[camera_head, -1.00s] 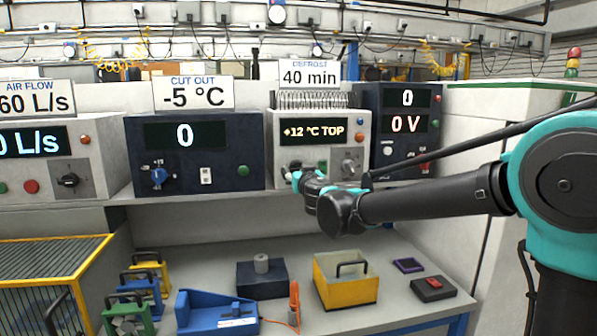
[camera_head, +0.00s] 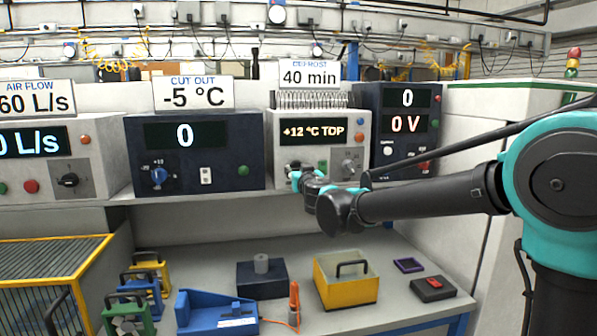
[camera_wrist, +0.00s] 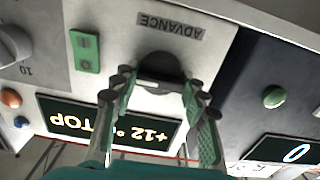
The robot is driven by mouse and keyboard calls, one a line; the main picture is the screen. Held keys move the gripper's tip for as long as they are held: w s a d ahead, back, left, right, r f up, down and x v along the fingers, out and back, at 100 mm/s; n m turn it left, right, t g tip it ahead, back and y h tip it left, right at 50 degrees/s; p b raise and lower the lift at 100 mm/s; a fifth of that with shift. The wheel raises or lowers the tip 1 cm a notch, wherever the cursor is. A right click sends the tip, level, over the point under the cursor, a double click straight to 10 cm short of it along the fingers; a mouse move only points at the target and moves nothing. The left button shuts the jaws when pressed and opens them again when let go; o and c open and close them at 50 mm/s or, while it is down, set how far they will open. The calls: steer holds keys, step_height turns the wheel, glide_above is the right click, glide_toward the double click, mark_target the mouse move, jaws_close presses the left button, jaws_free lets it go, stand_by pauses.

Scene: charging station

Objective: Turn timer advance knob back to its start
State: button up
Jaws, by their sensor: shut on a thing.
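The timer's white box (camera_head: 272,128) stands on the shelf under a "DEFROST 40 min" card, and its display reads "+12 °C TOP". The black advance knob (camera_wrist: 160,67) shows in the wrist view beside an upside-down "ADVANCE" label (camera_wrist: 171,25). My gripper (camera_wrist: 158,84) has its two green-padded fingers on either side of the knob and is shut on it. In the head view my gripper (camera_head: 292,173) is at the lower left of the box's front and hides the knob.
A green rocker switch (camera_wrist: 85,51) and a grey dial (camera_wrist: 12,45) are beside the knob. A dark blue box (camera_head: 225,135) stands to the left and a dark supply (camera_head: 410,150) to the right. The bench below holds a yellow bin (camera_head: 350,292).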

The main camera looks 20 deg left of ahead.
steer(key=n, duration=0.4)
steer(key=shift+n, duration=0.3)
steer(key=n, duration=0.9)
steer(key=shift+f+n, duration=0.1)
steer(key=shift+n, duration=1.9)
steer(key=o, duration=1.1)
steer(key=shift+o, duration=0.2)
